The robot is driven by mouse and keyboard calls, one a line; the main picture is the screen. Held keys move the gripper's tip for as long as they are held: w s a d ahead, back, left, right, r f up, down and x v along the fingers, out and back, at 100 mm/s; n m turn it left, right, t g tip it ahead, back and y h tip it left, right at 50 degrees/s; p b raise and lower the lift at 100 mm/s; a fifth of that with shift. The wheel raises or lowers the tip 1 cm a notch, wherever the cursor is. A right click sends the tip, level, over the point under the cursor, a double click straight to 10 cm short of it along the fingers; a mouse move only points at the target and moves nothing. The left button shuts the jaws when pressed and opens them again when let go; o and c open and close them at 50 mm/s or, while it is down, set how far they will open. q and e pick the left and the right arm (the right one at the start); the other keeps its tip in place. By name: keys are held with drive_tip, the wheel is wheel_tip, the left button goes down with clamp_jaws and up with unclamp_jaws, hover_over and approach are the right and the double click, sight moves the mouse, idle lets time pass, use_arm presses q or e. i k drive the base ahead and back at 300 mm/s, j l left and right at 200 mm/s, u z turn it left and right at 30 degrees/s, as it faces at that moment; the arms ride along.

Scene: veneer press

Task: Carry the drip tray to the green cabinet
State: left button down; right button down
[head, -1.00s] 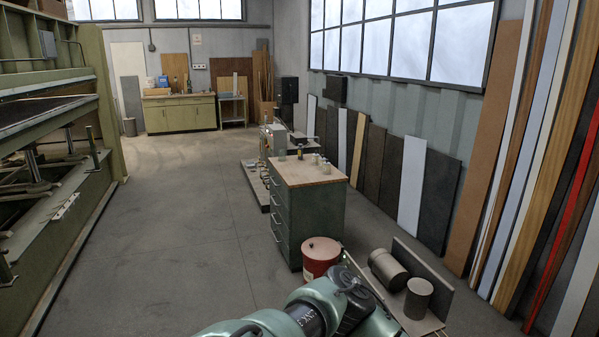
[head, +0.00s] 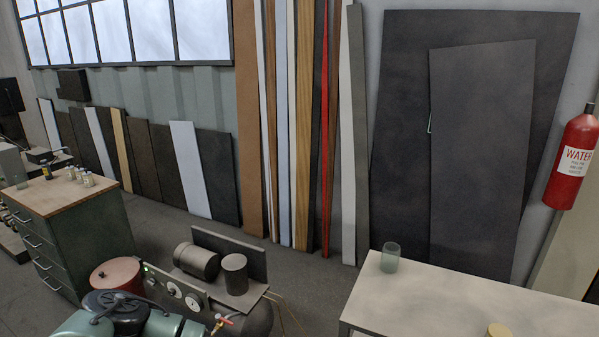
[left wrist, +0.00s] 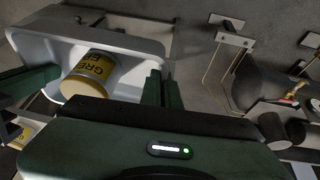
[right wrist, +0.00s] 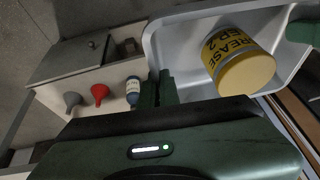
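The drip tray is a pale, deep-walled tray, seen in the left wrist view (left wrist: 120,42) and the right wrist view (right wrist: 180,42). My left gripper (left wrist: 160,88) is shut on one end wall of the tray. My right gripper (right wrist: 158,88) is shut on the opposite end wall. Whether the tray is clear of the surface below, I cannot tell. The dark green drawer cabinet (head: 95,240) with a wooden top (head: 62,190) stands at the left in the head view.
A compressor (head: 190,295) and red drum (head: 115,274) stand beside the cabinet. A pale bench (head: 450,300) with a glass (head: 390,257) is at right. A blue bottle (right wrist: 133,90) and red funnel (right wrist: 100,93) are beside the tray. Boards (head: 300,130) lean on the wall.

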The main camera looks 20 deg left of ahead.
sight(47, 197)
drive_tip(key=i+j, duration=0.1)
drive_tip(key=j, duration=0.7)
drive_tip(key=i+j, duration=0.1)
drive_tip(key=j, duration=0.7)
drive_tip(key=i+j, duration=0.1)
drive_tip(key=j, duration=0.7)
drive_tip(key=i+j, duration=0.1)
drive_tip(key=j, duration=0.7)
drive_tip(key=i+j, duration=0.1)
drive_tip(key=j, duration=0.7)
drive_tip(key=i+j, duration=0.1)
drive_tip(key=j, duration=0.7)
drive_tip(key=i+j, duration=0.1)
drive_tip(key=j, duration=0.7)
drive_tip(key=i+j, duration=0.1)
drive_tip(key=j, duration=1.75)
drive_tip(key=i+j, duration=0.1)
drive_tip(key=j, duration=1)
drive_tip(key=i+j, duration=0.3)
drive_tip(key=i, duration=0.2)
drive_tip(key=i+j, duration=0.3)
drive_tip(key=i, duration=0.2)
drive_tip(key=j+u, duration=0.05)
